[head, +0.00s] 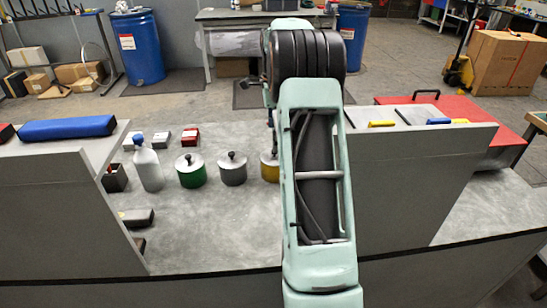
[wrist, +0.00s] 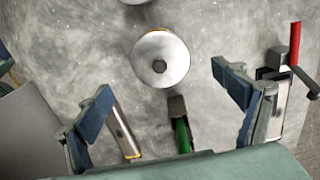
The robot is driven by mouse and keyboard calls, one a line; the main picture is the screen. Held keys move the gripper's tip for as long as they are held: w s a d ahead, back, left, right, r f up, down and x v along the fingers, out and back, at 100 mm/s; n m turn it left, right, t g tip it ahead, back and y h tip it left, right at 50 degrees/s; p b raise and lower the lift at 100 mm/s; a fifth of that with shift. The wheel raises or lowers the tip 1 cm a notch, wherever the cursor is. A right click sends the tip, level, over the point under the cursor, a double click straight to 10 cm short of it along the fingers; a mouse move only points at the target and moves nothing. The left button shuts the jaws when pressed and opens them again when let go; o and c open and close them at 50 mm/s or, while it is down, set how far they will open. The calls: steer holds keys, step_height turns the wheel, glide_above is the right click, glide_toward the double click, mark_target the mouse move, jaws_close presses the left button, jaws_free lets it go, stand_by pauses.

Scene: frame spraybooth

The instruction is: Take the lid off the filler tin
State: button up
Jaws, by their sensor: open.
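Three lidded tins stand in a row on the grey bench in the head view: a green tin (head: 190,174), a grey tin (head: 232,173) and a yellow tin (head: 268,171). Each has a metal lid with a dark knob; my arm partly hides the yellow one. No label tells which is the filler tin. In the wrist view, a round lid with a dark knob (wrist: 161,50) shows from above, with a thin orange-yellow edge. My gripper (wrist: 163,80) is open and empty, its fingers apart on either side below this lid, not touching it. The head view hides my gripper.
A green-handled tool (wrist: 182,133) lies between my fingers in the wrist view, and a red-handled item (wrist: 295,45) lies at right. A white bottle (head: 149,168) stands left of the tins. Grey panels (head: 400,185) flank the bench.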

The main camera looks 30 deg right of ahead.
mark_target(267, 157)
steer(key=shift+f, duration=2.95)
steer(key=shift+s+a, duration=0.1)
steer(key=shift+s, duration=0.05)
steer(key=c, duration=2)
jaws_close()
steer(key=shift+f, duration=0.1)
